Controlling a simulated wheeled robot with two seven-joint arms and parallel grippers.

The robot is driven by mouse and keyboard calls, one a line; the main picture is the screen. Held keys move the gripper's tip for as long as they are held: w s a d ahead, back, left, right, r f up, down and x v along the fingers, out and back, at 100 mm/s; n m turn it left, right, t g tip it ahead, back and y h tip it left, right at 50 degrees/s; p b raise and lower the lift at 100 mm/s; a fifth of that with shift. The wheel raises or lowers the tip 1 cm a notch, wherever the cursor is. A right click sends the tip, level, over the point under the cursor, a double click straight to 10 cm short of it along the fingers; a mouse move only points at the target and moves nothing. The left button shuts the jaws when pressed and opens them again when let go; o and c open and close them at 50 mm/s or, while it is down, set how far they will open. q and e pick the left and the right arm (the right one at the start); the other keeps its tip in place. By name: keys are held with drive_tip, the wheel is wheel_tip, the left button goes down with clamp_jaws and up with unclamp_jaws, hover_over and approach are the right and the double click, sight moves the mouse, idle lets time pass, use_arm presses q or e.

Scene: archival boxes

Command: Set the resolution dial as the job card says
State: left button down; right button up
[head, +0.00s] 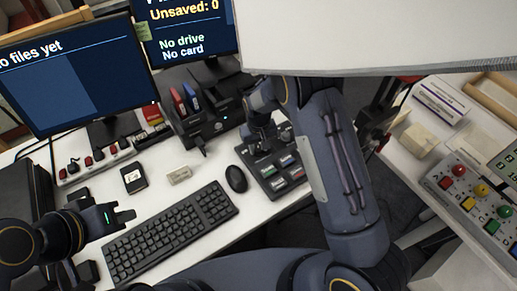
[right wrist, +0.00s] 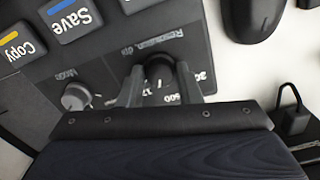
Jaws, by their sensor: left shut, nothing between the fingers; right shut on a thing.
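The dark control panel (head: 268,187) lies on the white desk right of the mouse. In the right wrist view it appears upside down, with the black resolution dial (right wrist: 160,68) under a "Resolution dpi" label. My right gripper (right wrist: 161,82) is shut on the dial, one finger on each side. In the head view my right gripper (head: 262,143) is over the panel's far end. My left gripper (head: 127,215) is shut and empty left of the keyboard. I cannot make out a job card.
A grey Mode knob (right wrist: 76,96) and the Save (right wrist: 73,18) and Copy (right wrist: 22,47) keys are close to the dial. The mouse (head: 236,179) and keyboard (head: 168,232) lie to the left. A large pale surface (head: 370,35) blocks the upper right.

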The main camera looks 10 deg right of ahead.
sight(259, 149)
drive_tip(key=m+b, duration=0.1)
drive_tip(key=m, duration=0.2)
drive_tip(key=shift+m, duration=0.3)
drive_tip(key=shift+m+b, duration=0.7)
drive_tip(key=shift+m, duration=1.2)
drive_tip(key=o, duration=1)
drive_tip(key=shift+r+b, duration=0.3)
drive_tip(key=shift+r, duration=3.65)
